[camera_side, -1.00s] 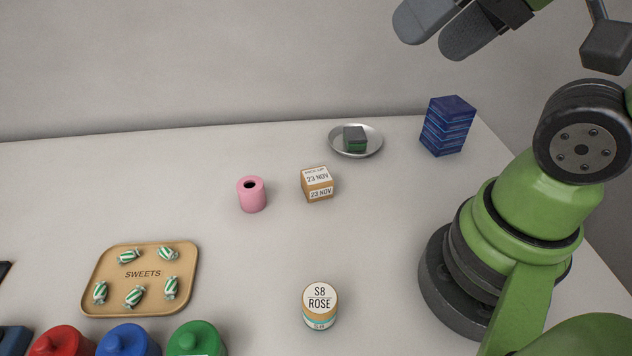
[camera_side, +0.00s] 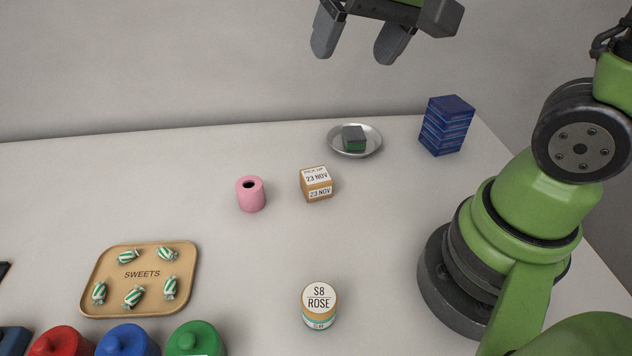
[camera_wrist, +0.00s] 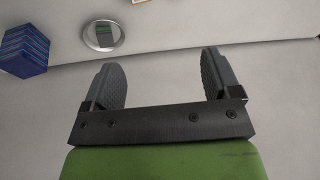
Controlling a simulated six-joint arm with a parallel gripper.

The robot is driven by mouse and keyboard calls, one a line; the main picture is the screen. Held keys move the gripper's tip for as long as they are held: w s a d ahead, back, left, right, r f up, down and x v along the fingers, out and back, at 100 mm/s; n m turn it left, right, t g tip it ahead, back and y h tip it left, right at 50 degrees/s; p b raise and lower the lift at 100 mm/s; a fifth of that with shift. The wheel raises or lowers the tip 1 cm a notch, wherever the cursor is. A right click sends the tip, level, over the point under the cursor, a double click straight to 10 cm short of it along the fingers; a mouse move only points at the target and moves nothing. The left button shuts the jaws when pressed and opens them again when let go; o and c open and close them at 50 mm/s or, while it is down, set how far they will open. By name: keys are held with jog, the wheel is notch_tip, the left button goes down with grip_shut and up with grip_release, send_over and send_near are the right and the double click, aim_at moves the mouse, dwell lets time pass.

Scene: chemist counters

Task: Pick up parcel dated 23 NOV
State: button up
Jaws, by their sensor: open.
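The parcel dated 23 NOV (camera_side: 317,184) is a small tan box with white labels on its top and front. It stands on the counter (camera_side: 240,275), right of a pink cylinder. Only a tan edge at the top of the wrist view may be the parcel, and I cannot tell for sure. My gripper (camera_side: 355,48) is open and empty. It hangs high above the back of the counter, well above the parcel and apart from it. In the wrist view my gripper's two fingers (camera_wrist: 170,80) are spread wide with nothing between them.
A pink cylinder (camera_side: 251,195) stands close left of the parcel. A metal dish (camera_side: 371,151) with a dark green block (camera_side: 354,138) is behind it. A blue stack (camera_side: 446,125) stands at back right. A ROSE jar (camera_side: 319,308) and sweets tray (camera_side: 188,262) are in front.

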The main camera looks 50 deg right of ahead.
jog(key=w+d+f+g, duration=0.1)
jog(key=w+f+g, duration=0.2)
jog(key=w+f, duration=0.6)
jog(key=m+g+h, duration=0.1)
send_over(316, 175)
jog(key=f, duration=1.1)
jog(key=shift+w+a+f, duration=0.1)
jog(key=shift+w+f, duration=0.15)
jog(key=shift+f, duration=0.05)
jog(key=f, duration=0.6)
jog(key=shift+s, duration=0.25)
jog(key=shift+r, duration=0.1)
jog(key=c, duration=1)
jog(key=shift+c, duration=0.2)
jog(key=shift+r, duration=0.15)
